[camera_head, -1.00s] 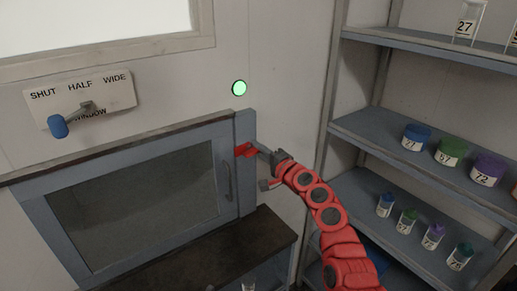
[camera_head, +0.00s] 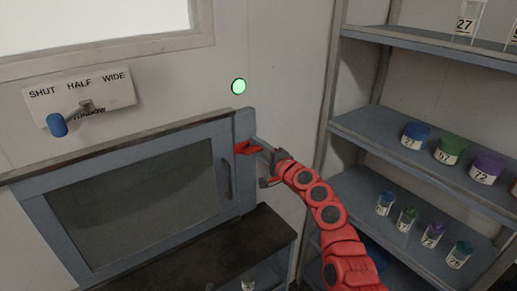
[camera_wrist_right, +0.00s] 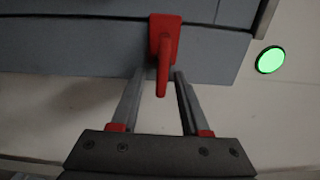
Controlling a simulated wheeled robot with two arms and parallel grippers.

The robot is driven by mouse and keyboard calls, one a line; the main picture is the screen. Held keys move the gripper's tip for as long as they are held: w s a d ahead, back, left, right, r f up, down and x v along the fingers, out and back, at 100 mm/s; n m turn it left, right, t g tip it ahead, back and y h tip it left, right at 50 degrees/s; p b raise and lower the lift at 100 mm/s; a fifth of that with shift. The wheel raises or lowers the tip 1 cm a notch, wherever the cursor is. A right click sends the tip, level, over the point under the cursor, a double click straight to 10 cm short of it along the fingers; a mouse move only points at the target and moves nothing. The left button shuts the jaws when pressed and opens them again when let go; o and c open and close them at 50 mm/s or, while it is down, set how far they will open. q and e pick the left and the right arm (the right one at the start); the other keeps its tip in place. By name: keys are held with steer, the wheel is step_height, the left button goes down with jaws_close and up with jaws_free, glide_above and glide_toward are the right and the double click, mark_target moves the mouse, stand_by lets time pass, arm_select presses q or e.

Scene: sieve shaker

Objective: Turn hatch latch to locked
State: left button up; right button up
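The red hatch latch (camera_head: 246,148) sits on the right frame post of the grey hatch (camera_head: 64,229), near its upper right corner. In the right wrist view the latch's red handle (camera_wrist_right: 163,65) sticks out toward my right gripper (camera_wrist_right: 160,76). The two fingers lie on either side of the handle's end, with narrow gaps, so the gripper is open and not clamped on it. In the head view my right gripper (camera_head: 258,166) is at the latch's right side, one finger close to the red part. Its exact contact is unclear. My left gripper is out of view.
A round green light (camera_head: 238,86) glows above the hatch. A window lever with a blue knob (camera_head: 57,125) is at upper left. Shelves (camera_head: 352,123) with lidded jars and small bottles stand on the right. A dark ledge (camera_head: 262,228) lies below the hatch.

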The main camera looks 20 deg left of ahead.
mark_target(261, 149)
steer(key=shift+s+d+f, duration=0.1)
steer(key=shift+s+d, duration=0.2)
steer(key=v, duration=0.4)
steer(key=shift+s+d, duration=0.2)
steer(key=shift+d, duration=0.05)
steer(key=b+v, duration=0.2)
steer(key=v, duration=1)
steer(key=shift+b, duration=0.4)
steer(key=shift+w, duration=0.1)
